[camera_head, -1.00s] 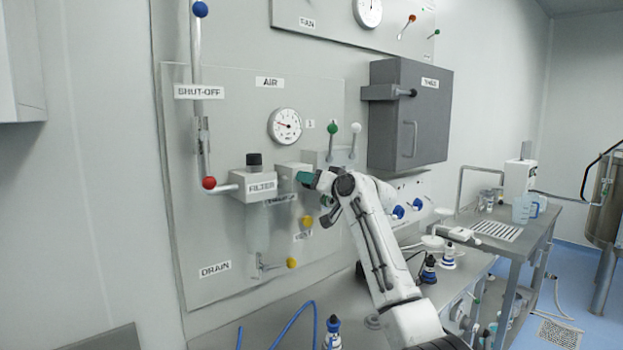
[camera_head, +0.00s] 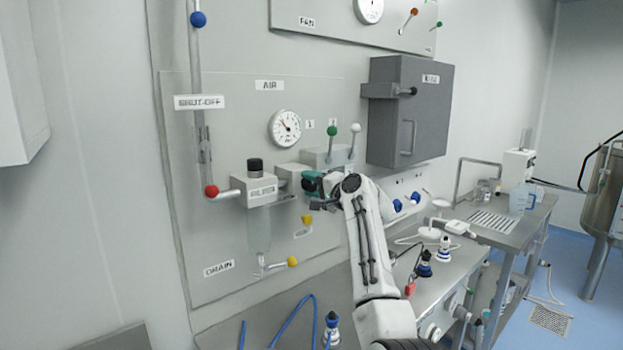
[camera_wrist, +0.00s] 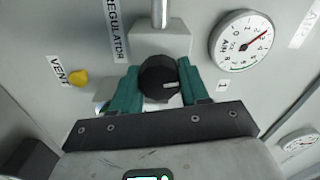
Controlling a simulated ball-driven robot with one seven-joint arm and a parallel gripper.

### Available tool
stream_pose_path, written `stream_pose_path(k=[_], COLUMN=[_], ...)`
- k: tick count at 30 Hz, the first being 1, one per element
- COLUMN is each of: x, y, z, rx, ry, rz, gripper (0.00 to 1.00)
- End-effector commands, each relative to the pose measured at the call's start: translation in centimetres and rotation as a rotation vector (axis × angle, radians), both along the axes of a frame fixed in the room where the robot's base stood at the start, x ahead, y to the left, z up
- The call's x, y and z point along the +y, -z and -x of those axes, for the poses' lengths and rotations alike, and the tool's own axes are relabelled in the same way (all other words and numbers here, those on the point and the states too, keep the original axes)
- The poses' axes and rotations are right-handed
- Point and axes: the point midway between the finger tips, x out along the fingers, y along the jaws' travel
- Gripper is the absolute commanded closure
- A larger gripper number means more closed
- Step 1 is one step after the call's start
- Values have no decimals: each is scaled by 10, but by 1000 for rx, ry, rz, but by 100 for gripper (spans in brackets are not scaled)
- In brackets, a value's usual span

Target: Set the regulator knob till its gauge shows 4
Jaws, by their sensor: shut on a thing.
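The regulator knob (camera_wrist: 157,76) is black and round with a pale mark on its face pointing right in the wrist view. My gripper (camera_wrist: 159,84) has its two teal fingers on either side of the knob, shut on it. I cannot read the exact number.
The filter (camera_head: 260,190) with its clear bowl is just left of my gripper. The yellow vent knob (camera_wrist: 78,78) is near the left finger. Green (camera_head: 330,131) and white (camera_head: 355,128) levers and a grey box (camera_head: 409,112) are above right. A bench (camera_head: 270,325) lies below.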

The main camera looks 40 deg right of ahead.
Motion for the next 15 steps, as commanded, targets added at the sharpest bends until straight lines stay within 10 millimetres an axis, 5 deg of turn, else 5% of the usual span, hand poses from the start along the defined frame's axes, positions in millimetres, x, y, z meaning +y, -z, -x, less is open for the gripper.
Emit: stream_pose_path(k=[15], x=[-3], y=[0], z=[1], rx=[5], ry=[7], rz=[-195], gripper=[86])
